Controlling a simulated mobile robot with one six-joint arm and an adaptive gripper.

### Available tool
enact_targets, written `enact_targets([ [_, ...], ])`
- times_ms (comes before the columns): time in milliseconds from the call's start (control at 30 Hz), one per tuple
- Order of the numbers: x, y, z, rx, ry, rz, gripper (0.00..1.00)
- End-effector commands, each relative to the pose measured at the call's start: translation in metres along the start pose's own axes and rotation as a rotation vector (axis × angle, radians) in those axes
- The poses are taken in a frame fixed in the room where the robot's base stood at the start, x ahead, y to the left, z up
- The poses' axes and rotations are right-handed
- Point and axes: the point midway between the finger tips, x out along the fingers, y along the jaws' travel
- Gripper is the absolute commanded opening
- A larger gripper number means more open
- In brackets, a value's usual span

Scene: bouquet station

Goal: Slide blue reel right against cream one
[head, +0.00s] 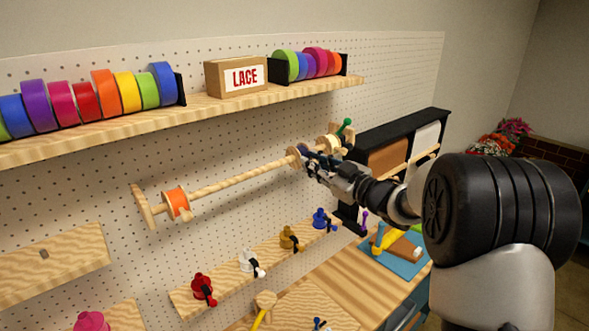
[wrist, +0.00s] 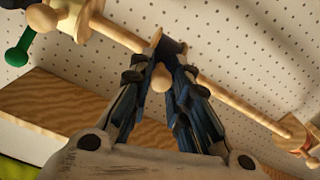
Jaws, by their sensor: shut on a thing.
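The blue reel (wrist: 172,48) is on a horizontal wooden rod (head: 240,178), between the fingers of my gripper (wrist: 163,62). My gripper (head: 313,163) is shut on it and hides most of it in the head view; a pale wooden flange (head: 292,158) shows at its left. The cream reel (head: 328,142) is on the same rod, farther right by the green-knobbed end. In the wrist view the cream reel (wrist: 72,16) is at upper left, with a stretch of bare rod between it and the blue reel's flange (wrist: 153,42).
An orange reel (head: 176,202) is at the rod's left end, beside a wooden bracket (head: 143,206). A green knob (head: 345,127) stands at the right end. A ribbon shelf (head: 230,105) runs above; a lower ledge (head: 218,288) holds several small coloured items. The rod's middle is clear.

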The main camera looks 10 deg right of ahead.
Motion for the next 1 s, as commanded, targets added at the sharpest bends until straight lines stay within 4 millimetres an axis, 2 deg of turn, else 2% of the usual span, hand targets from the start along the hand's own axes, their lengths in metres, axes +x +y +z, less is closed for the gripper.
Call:
enact_targets([
  [100, 0.001, 0.015, 0.004, 0.0, 0.002, 0.0, 0.0],
  [200, 0.001, 0.022, 0.006, 0.0, 0.003, -0.001, 0.0],
  [633, 0.002, 0.026, 0.007, 0.0, 0.004, -0.003, 0.0],
  [667, 0.002, 0.026, 0.007, 0.0, 0.004, -0.003, 0.18],
  [1000, 0.001, 0.026, 0.008, 0.0, 0.003, -0.002, 0.38],
])
